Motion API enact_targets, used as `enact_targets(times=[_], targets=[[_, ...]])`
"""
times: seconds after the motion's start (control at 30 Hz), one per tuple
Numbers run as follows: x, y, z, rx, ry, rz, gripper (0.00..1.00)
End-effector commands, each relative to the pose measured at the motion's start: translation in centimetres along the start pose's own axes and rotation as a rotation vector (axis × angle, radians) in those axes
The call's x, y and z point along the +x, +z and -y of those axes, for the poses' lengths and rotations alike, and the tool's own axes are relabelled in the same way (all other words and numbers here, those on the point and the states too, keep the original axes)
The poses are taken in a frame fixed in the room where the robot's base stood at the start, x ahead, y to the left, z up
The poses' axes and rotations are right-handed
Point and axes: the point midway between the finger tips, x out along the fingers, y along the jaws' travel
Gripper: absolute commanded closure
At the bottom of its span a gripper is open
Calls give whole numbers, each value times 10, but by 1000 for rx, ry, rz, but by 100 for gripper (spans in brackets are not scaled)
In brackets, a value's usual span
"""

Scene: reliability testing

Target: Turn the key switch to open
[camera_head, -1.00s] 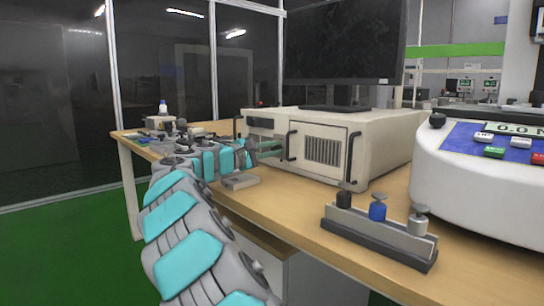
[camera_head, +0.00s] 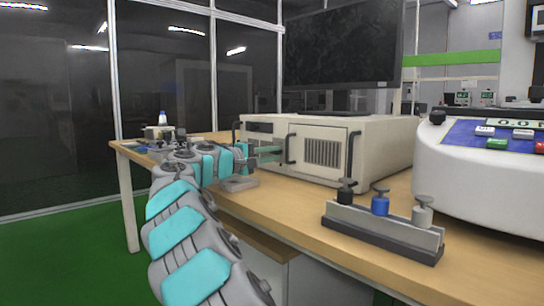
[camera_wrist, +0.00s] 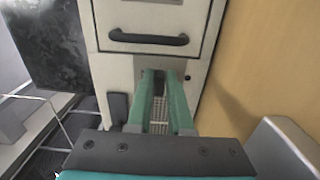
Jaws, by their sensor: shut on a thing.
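The beige computer case (camera_head: 385,148) stands on the wooden bench, with its front panel facing my arm. My gripper (camera_head: 268,154) reaches from the left to the left part of that panel, beside a dark door handle. In the wrist view, its two green fingers (camera_wrist: 163,76) come close together at the narrow panel strip by the door. They are shut on the key switch, which is mostly hidden between the fingertips. I cannot see which way the key is turned. A small dark round part (camera_wrist: 187,77) shows on the panel beside the fingertips.
The case door handle (camera_wrist: 148,38) is close to the fingertips. A monitor (camera_head: 345,45) stands on the case.

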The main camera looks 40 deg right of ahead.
Motion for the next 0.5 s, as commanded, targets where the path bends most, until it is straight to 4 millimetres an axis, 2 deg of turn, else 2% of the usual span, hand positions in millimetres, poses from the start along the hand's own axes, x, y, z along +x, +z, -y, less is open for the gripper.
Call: enact_targets(times=[0.23, 0.27, 0.5], targets=[[0, 0, 1, -1, -2, 1, 100], [0, 0, 1, -1, -2, 1, 79], [0, 0, 1, -1, -1, 1, 52]])
